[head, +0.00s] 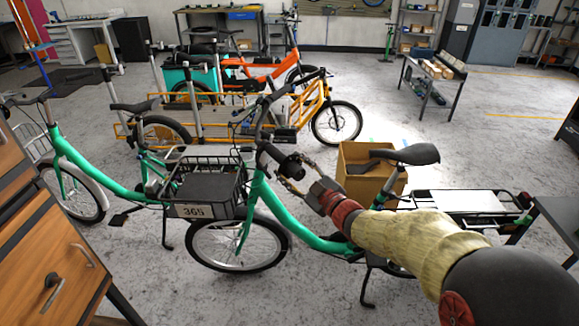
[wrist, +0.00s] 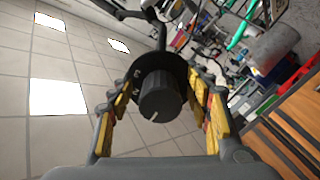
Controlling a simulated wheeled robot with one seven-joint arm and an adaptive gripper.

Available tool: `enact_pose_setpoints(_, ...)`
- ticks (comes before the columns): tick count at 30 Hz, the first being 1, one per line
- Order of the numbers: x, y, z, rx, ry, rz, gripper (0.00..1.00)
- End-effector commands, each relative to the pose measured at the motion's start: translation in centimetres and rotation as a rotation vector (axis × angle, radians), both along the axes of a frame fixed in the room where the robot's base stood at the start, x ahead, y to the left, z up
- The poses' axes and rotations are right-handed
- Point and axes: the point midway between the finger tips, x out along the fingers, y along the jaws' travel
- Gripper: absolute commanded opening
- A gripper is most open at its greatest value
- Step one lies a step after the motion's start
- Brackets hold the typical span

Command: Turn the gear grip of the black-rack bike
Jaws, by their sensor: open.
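In the head view the grip (head: 289,165) is at the bar end, small and partly covered. My gripper (wrist: 158,103) is open, with its yellow-padded fingers on either side of the knob. Gaps show between pads and knob. It also shows in the head view (head: 292,178).
A second green bike (head: 95,170) stands at left and a wooden drawer cabinet (head: 45,245) at front left. A cardboard box (head: 365,170) is behind my arm. An orange cargo bike (head: 300,105) stands farther back. Open floor lies at right (head: 500,150).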

Motion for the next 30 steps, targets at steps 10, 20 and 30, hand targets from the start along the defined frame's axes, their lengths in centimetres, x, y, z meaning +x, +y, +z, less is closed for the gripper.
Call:
enact_pose_setpoints(10,-5.6,-4.2,0.1,-0.001,-0.002,-0.003,0.49)
enact_pose_setpoints(20,-8.3,-6.2,0.0,-0.001,-0.001,0.0,0.49)
enact_pose_setpoints(30,-8.4,-6.2,-0.1,0.0,0.0,0.001,0.49)
